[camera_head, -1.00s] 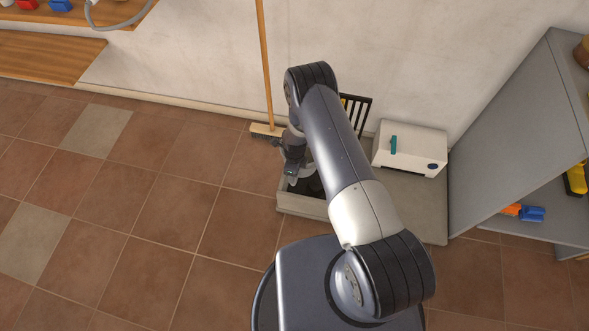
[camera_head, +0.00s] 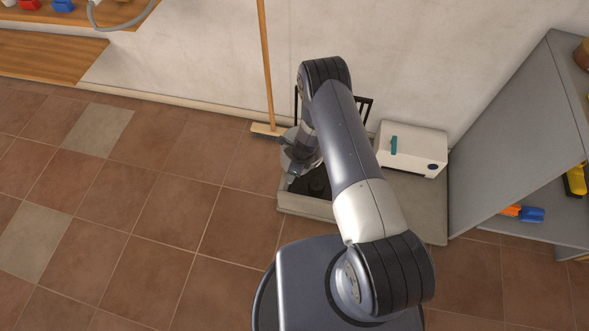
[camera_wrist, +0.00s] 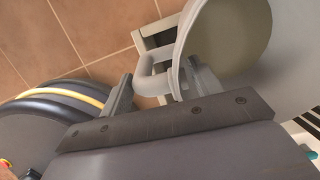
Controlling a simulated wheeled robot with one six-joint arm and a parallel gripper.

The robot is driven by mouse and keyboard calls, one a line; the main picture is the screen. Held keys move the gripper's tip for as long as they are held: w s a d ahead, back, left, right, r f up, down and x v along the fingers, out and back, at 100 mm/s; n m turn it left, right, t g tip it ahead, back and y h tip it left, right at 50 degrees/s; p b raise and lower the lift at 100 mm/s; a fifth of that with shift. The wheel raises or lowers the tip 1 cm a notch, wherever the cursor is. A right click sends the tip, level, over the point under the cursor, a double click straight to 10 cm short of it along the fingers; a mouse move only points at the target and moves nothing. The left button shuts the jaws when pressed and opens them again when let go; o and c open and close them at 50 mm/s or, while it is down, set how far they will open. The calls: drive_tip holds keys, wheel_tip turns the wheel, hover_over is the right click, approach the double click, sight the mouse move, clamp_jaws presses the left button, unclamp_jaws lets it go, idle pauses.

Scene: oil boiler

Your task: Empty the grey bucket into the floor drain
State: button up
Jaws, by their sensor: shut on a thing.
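In the wrist view my gripper (camera_wrist: 160,85) is shut on the handle (camera_wrist: 150,80) of the grey bucket (camera_wrist: 298,60). The bucket's open mouth and pale inner wall show at the top right; no liquid shows in the visible part. In the head view my gripper (camera_head: 302,165) and the bucket (camera_head: 288,158) are partly hidden by my arm, above the back left part of the floor drain (camera_head: 300,207). The drain is a low pale-rimmed basin with a dark inside. The bucket looks tilted, but its exact angle is unclear.
A broom (camera_head: 267,70) leans on the wall just behind the drain. A dark slatted grate (camera_head: 364,106) stands against the wall. A white box (camera_head: 411,148) with a teal handle sits to the right, beside a grey shelf (camera_head: 515,130). The tiled floor at left is clear.

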drive_tip(key=shift+w+r+t+y+b, duration=0.1)
drive_tip(key=shift+r+t+y+b, duration=0.2)
drive_tip(key=shift+y+b, duration=0.85)
drive_tip(key=shift+r+b, duration=0.25)
drive_tip(key=shift+b, duration=0.65)
drive_tip(key=shift+d+f+t+b, duration=0.15)
drive_tip(key=shift+t+b, duration=0.15)
drive_tip(key=shift+b, duration=0.7)
drive_tip(key=shift+y+b, duration=0.65)
drive_tip(key=shift+b, duration=1.4)
drive_tip(key=shift+d+r+t+y+b, duration=0.1)
drive_tip(key=shift+r+t+y+b, duration=0.2)
drive_tip(key=shift+b, duration=0.25)
drive_tip(key=shift+d+f+y+b, duration=0.1)
drive_tip(key=shift+f+y+b, duration=0.15)
drive_tip(key=shift+b, duration=0.9)
drive_tip(key=shift+d+t+y+b, duration=0.15)
drive_tip(key=shift+t+y+b, duration=0.4)
drive_tip(key=shift+b, duration=0.8)
drive_tip(key=shift+s+d+r+y+b, duration=0.1)
drive_tip(key=shift+s+r+y+b, duration=0.1)
drive_tip(key=shift+y+b, duration=0.15)
drive_tip(key=shift+d+f+y+b, duration=0.15)
drive_tip(key=shift+f+y+b, duration=0.25)
drive_tip(key=shift+b, duration=0.75)
